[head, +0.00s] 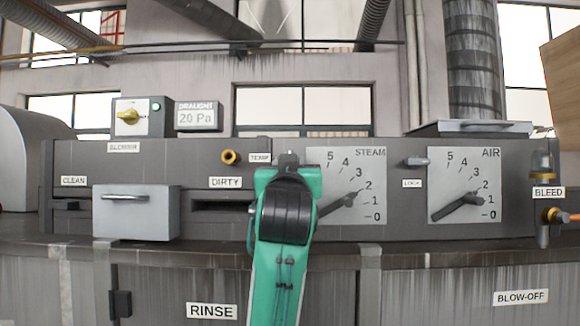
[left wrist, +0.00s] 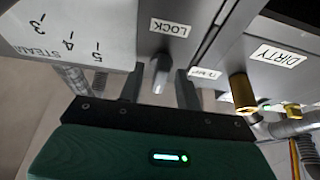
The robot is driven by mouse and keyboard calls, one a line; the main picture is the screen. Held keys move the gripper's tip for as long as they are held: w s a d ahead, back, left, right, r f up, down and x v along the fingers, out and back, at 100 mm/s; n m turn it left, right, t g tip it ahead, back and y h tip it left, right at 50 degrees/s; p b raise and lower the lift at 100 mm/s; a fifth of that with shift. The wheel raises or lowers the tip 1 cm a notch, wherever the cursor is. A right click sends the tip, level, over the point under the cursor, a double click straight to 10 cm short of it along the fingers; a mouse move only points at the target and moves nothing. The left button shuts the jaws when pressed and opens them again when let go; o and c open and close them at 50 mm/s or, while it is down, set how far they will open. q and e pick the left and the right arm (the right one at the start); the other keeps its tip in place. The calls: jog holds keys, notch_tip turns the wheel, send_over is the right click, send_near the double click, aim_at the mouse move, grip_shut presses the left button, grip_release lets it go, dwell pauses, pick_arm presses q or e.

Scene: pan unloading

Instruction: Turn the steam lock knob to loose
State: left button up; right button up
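The steam lock knob (left wrist: 160,72) is a small grey knob below a LOCK label (left wrist: 170,28) in the left wrist view, where the panel looks upside down. My left gripper (left wrist: 159,80) is open, with one dark finger on each side of the knob; I see gaps and cannot tell of any contact. In the head view my green left gripper (head: 288,168) is in front of the panel, just left of the STEAM dial (head: 345,165), and hides most of the knob and its label. I cannot tell which setting the knob is on. My right gripper is not in view.
The AIR dial (head: 465,160) and its lock knob (head: 416,161) are to the right. A brass fitting (head: 229,157), the DIRTY slot (head: 218,206) and a grey drawer (head: 137,213) are left of my gripper. A BLEED valve (head: 552,214) juts out at far right.

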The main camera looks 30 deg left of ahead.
pick_arm(q)
jog(key=b+v, duration=0.5)
jog(key=v, duration=0.8)
jog(key=shift+s+d+f, duration=0.2)
jog(key=shift+s+f, duration=0.05)
